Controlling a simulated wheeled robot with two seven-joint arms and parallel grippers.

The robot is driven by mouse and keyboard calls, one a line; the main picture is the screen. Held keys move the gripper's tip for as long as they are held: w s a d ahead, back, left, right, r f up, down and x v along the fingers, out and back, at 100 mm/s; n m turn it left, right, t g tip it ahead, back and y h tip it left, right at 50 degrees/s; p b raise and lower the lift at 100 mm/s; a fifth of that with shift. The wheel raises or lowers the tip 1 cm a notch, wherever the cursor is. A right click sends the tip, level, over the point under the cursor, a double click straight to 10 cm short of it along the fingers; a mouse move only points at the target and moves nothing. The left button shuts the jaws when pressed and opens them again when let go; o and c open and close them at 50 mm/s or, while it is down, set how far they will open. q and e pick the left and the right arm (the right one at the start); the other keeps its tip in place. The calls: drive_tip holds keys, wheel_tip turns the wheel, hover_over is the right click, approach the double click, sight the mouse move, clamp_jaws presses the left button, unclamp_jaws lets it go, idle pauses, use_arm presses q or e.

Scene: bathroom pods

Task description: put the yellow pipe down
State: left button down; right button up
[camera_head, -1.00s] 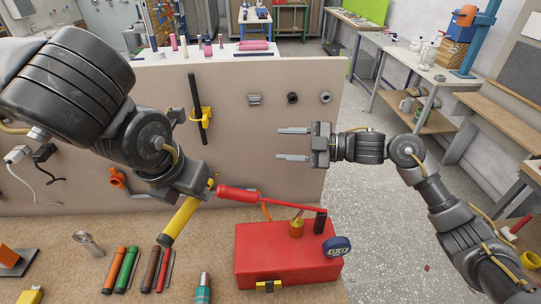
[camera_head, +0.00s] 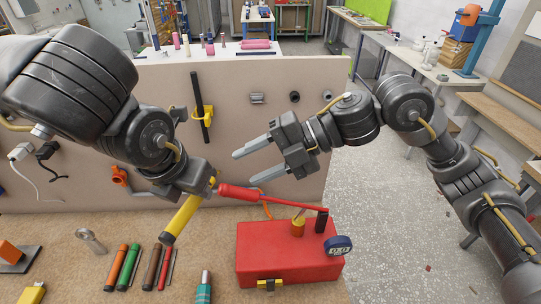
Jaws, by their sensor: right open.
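The yellow pipe (camera_head: 182,217) slants down and left from my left gripper (camera_head: 202,190), its lower end over the brown worktop. My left gripper's fingers are mostly hidden by its own body, but the tilted pipe looks held at its upper end. I cannot tell whether the lower end touches the worktop. My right gripper (camera_head: 252,150) is open and empty, in front of the beige panel and above the red toolbox, with its fingers pointing left.
A red-handled tool (camera_head: 240,193) lies just right of my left gripper, above a red toolbox (camera_head: 275,254). Orange, green, brown and red rods (camera_head: 129,267) lie on the worktop (camera_head: 60,235). The beige panel (camera_head: 300,130) with a black bar (camera_head: 197,90) stands behind.

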drive_tip(key=x, duration=0.8)
drive_tip(key=shift+a+f, duration=0.2)
drive_tip(key=shift+a, duration=0.2)
drive_tip(key=c, duration=1)
use_arm(q)
drive_tip(key=c, duration=1.2)
unclamp_jaws()
use_arm(e)
clamp_jaws()
